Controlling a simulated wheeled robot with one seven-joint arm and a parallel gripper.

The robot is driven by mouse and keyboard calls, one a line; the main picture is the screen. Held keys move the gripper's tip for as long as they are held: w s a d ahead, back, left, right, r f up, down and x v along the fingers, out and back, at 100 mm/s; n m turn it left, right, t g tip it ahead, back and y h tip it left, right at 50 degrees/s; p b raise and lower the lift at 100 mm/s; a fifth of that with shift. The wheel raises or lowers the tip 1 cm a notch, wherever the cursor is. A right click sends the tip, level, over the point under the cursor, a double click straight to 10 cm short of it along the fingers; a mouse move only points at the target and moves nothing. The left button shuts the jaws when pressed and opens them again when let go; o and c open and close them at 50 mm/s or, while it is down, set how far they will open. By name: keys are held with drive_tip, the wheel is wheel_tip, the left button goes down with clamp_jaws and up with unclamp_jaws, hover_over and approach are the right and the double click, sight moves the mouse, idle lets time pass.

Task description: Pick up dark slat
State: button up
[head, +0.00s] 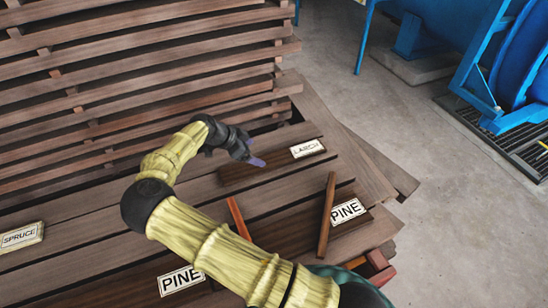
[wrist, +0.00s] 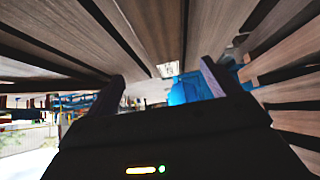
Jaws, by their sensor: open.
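A dark brown slat (head: 326,215) lies across the wide boards in the head view, beside a PINE label. A redder slat (head: 238,218) lies to its left, its lower part hidden behind my arm. My gripper (head: 250,157) is up and left of the dark slat, apart from it, near the LARCH label. In the wrist view my gripper (wrist: 160,82) has its two fingers spread, with nothing held between them. I cannot make out either slat in the wrist view.
Labels read LARCH (head: 307,149), PINE (head: 348,211), a second PINE (head: 181,280) and SPRUCE (head: 21,237). Stacked boards (head: 140,60) rise behind my gripper. Blue machinery (head: 500,75) stands at the upper right. Concrete floor (head: 450,200) is open at the right.

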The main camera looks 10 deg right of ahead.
sight(273, 159)
drive_tip(key=p+x, duration=0.1)
drive_tip(key=x, duration=0.3)
drive_tip(key=shift+w+d+f, duration=0.15)
drive_tip(key=shift+d+f, duration=0.05)
drive_tip(key=shift+d, duration=0.05)
drive_tip(key=shift+a+f, duration=0.1)
drive_tip(key=shift+s, duration=0.2)
drive_tip(key=d+p, duration=0.1)
drive_tip(key=f+p, duration=0.1)
drive_tip(key=shift+w+d+p, duration=0.35)
drive_tip(key=shift+w+p, duration=0.05)
drive_tip(key=shift+p+x, duration=0.7)
drive_tip(key=shift+x, duration=0.9)
drive_tip(key=shift+a+f, duration=0.1)
drive_tip(key=shift+a, duration=0.05)
drive_tip(key=shift+c, duration=0.2)
drive_tip(key=shift+w, duration=0.1)
drive_tip(key=c, duration=1.3)
